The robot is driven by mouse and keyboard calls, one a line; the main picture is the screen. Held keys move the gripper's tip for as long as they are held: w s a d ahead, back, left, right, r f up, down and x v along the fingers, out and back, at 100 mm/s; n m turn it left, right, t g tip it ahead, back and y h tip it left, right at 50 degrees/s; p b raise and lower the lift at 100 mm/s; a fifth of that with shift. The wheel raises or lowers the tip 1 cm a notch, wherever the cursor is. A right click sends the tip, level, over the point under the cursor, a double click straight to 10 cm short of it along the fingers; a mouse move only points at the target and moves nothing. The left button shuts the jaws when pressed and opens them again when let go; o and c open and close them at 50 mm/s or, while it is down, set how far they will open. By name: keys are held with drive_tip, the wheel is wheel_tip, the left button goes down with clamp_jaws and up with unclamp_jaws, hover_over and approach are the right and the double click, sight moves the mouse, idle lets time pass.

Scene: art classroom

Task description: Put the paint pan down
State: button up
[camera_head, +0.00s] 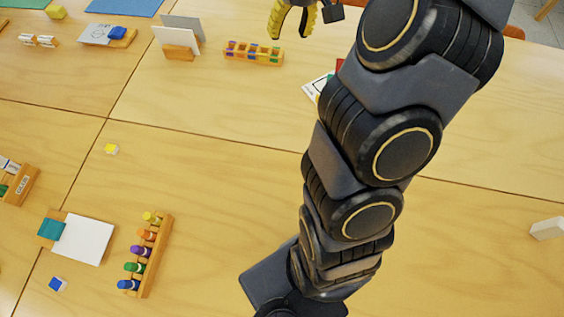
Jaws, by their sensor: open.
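My gripper (291,24) shows at the top edge, with its yellow-padded fingers apart and nothing visible between them. Its upper part is cut off by the frame. A small wooden holder with several coloured paint pots (253,55) sits on the table just below and left of the fingers in the picture. It looks upright and apart from the gripper. I cannot tell for sure whether this is the paint pan; no other thing clearly looks like one.
White cards in a wooden stand (177,42) are left of the holder. A rack of coloured markers (147,256) and a white pad (84,239) lie at lower left. A white block (547,229) is at the right. My arm hides part of a card (318,87). The middle-left table is mostly clear.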

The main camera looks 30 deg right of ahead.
drive_tip(key=s+a+r+n+g, duration=0.1)
drive_tip(key=s+a+r+n, duration=0.15)
drive_tip(key=s+a, duration=0.35)
drive_tip(key=s+a+r+n, duration=0.1)
drive_tip(key=s+a+r, duration=0.2)
drive_tip(key=a, duration=0.5)
drive_tip(key=s+a+g+h, duration=0.1)
drive_tip(key=s+a, duration=0.1)
drive_tip(key=s, duration=0.5)
drive_tip(key=s+a+f+h, duration=0.1)
drive_tip(key=s+a, duration=0.1)
drive_tip(key=s, duration=0.6)
drive_tip(key=shift+s+f+g, duration=0.25)
drive_tip(key=shift+f+g, duration=0.05)
drive_tip(key=shift+g, duration=0.1)
drive_tip(key=o, duration=0.4)
drive_tip(key=shift+m, duration=0.25)
